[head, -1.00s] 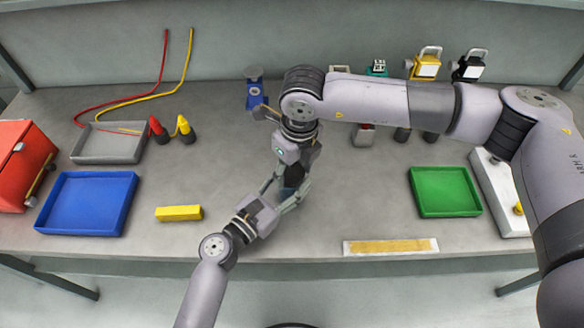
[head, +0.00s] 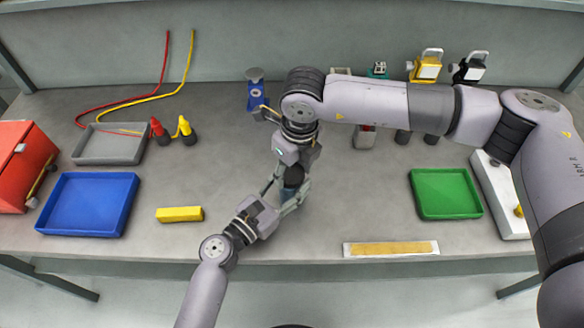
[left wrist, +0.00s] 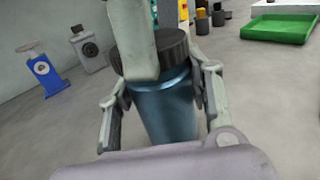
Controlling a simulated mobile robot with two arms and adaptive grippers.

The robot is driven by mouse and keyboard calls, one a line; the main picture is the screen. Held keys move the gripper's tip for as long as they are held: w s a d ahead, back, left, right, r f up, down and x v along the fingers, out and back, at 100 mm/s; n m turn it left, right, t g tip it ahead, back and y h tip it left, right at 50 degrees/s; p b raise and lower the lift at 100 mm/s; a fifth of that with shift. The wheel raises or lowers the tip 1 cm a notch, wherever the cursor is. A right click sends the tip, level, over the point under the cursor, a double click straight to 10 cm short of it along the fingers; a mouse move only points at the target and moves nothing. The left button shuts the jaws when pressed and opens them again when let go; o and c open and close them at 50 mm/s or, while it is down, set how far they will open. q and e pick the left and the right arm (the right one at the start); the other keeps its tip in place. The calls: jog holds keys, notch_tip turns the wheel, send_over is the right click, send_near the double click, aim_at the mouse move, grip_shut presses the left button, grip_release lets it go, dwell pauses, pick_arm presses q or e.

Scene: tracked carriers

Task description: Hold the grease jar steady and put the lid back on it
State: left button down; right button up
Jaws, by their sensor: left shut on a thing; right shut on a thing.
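The grease jar, a blue cylinder (left wrist: 165,108), stands upright between the fingers of my left gripper (left wrist: 160,88) in the left wrist view. My left gripper (head: 284,190) is shut on the jar from the front left in the head view. The dark ribbed lid (left wrist: 174,47) sits at the jar's mouth and looks roughly level. My right gripper (head: 293,162) reaches down from above and is shut on the lid; one of its fingers (left wrist: 133,38) covers part of the lid in the left wrist view. Whether the lid is threaded down cannot be seen.
A yellow block (head: 179,214) and a blue tray (head: 84,232) lie to the left. A green tray (head: 446,214) is at the right. A blue stand (head: 257,94) is behind my grippers. A yellow-topped strip (head: 390,248) lies at the front edge. Bench around the jar is clear.

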jog(key=shift+s+f, duration=0.1)
jog(key=shift+f, duration=0.6)
jog(key=o, duration=1.1)
jog(key=shift+r, duration=0.1)
jog(key=shift+r, duration=0.15)
jog(key=shift+r, duration=2.15)
jog(key=shift+c, duration=0.5)
